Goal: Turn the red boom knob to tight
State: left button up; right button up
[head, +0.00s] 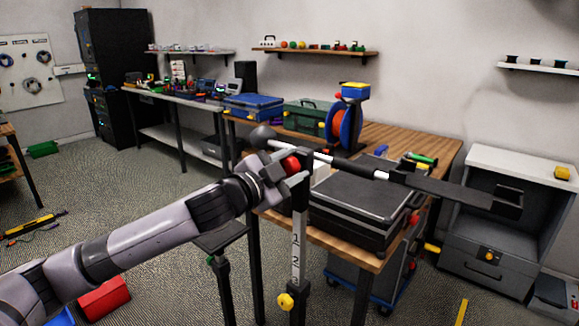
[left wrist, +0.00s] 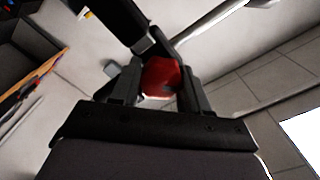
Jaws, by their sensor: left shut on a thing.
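The red boom knob (head: 291,165) sits where the boom (head: 345,166) meets the upright stand pole (head: 298,240). My left gripper (head: 283,174) reaches it from the left and is shut on the knob. In the left wrist view the red knob (left wrist: 161,78) lies between the two fingers of my left gripper (left wrist: 158,90). The boom runs from a dark rounded end at the left to a long black holder (head: 460,190) at the right. Whether the knob is tight or loose cannot be told. My right gripper is not in view.
A wooden workbench (head: 425,148) with a black case (head: 365,200), a blue cable reel (head: 345,122) and toolboxes stands behind the boom. A yellow knob (head: 285,301) is lower on the pole. A grey cabinet (head: 520,170) stands at right. Open floor lies at left.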

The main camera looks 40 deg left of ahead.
pick_arm(q)
jog(key=m, duration=0.4)
jog(key=shift+m, duration=0.3)
jog(key=shift+f+m, duration=0.15)
jog(key=shift+m, duration=1.75)
jog(key=shift+d, duration=0.1)
jog(key=o, duration=1)
jog(key=shift+f, duration=0.2)
